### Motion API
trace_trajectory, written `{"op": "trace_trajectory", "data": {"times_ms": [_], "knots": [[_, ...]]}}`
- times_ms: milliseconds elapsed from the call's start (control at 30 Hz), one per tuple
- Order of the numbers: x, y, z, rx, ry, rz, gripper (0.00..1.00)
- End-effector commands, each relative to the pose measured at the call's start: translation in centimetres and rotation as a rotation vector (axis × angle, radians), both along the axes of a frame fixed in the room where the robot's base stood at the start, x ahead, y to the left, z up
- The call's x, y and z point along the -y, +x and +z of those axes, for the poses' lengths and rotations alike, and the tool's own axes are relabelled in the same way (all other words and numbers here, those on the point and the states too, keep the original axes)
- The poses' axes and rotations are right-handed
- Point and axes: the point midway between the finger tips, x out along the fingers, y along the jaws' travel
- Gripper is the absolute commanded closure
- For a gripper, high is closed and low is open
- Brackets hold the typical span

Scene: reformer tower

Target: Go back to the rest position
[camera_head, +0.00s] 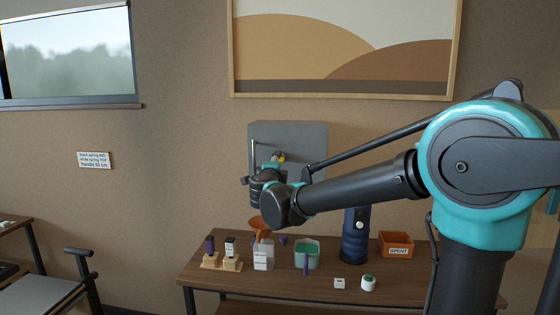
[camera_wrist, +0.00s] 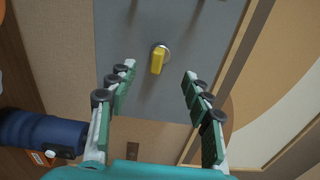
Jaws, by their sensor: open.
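My gripper (camera_wrist: 158,72) is open and empty in the wrist view, with its two green-padded fingers spread apart. A yellow knob (camera_wrist: 157,60) on a grey panel shows between and beyond the fingertips, apart from them. In the head view my arm reaches in from the right, and its wrist end is in front of the grey cabinet (camera_head: 310,140) on the wall. The arm hides the cabinet's lower part and most of the gripper. A bit of the yellow knob (camera_head: 282,157) shows above my wrist.
Below my arm, a wooden table (camera_head: 205,278) holds an orange funnel (camera_head: 260,226) over a clear container (camera_head: 263,256), a green-rimmed container (camera_head: 312,250), a dark blue cylinder (camera_head: 355,240) and an orange SPENT bin (camera_head: 397,251). A chair (camera_head: 50,285) stands at the left.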

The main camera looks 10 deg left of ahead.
Motion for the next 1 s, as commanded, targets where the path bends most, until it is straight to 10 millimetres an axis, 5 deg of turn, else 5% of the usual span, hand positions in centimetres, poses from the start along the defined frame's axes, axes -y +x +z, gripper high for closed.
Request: {"op": "trace_trajectory", "data": {"times_ms": [267, 467, 667, 1000], "knots": [[0.9, 0.0, 0.6, 0.049, -0.072, 0.063, 0.50], [2.9, -2.2, -0.7, 0.140, -0.370, 0.287, 0.50], [5.9, -7.2, -8.6, 0.063, -0.751, 0.533, 0.50], [16.7, -18.6, -26.1, -0.378, -1.208, 0.824, 0.50]]}}
